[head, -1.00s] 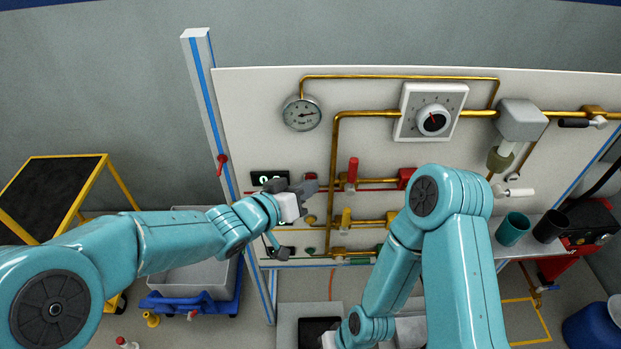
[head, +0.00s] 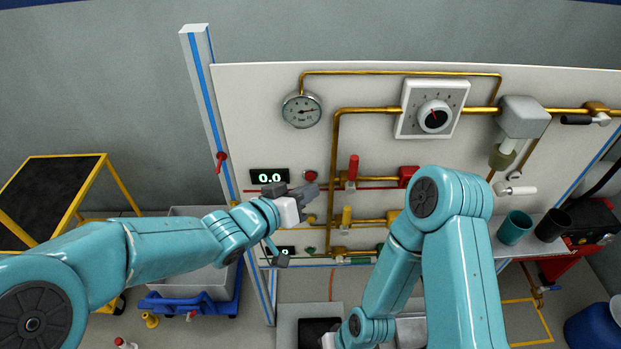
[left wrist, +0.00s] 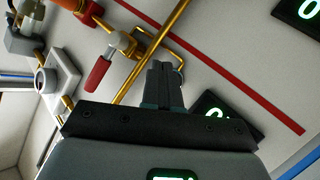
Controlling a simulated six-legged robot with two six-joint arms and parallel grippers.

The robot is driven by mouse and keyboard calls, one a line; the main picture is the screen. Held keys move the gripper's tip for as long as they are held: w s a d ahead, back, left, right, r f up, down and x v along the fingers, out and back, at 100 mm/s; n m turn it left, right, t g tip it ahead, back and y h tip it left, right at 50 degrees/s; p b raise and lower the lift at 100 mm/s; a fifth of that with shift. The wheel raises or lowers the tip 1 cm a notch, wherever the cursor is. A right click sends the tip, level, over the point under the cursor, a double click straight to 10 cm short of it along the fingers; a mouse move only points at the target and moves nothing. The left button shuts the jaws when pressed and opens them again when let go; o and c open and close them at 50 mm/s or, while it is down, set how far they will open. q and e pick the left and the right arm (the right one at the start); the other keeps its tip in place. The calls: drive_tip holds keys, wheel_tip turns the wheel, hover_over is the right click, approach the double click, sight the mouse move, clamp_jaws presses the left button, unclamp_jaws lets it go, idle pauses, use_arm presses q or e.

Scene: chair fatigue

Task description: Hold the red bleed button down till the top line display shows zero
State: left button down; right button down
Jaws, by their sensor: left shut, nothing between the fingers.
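The top line display (head: 269,176) on the panel reads 0.0 in green. The red bleed button (head: 310,176) sits to its right on the white panel. My left gripper (head: 308,192) is shut and empty, its fingertips just below the button in the head view. I cannot tell how far the fingers stand off the panel; no contact with the button shows. In the left wrist view the shut fingers (left wrist: 162,80) point at the panel, and I cannot make out the button there. A display (left wrist: 299,10) at the top right corner shows a cut-off digit.
A red-handled valve (head: 353,170) and a yellow-handled valve (head: 346,217) stand out from the panel right of the left gripper. A lower display (head: 283,251) is partly covered by my gripper. My right arm stands before the panel's middle. A gauge (head: 301,110) sits above.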

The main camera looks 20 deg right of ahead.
use_arm(q)
drive_tip(key=s+b, duration=0.1)
drive_tip(key=s, duration=0.1)
drive_tip(key=s+a+b, duration=0.1)
drive_tip(key=s, duration=0.1)
drive_tip(key=shift+s+a+b, duration=0.2)
drive_tip(key=shift+s+b, duration=0.15)
idle(0.5)
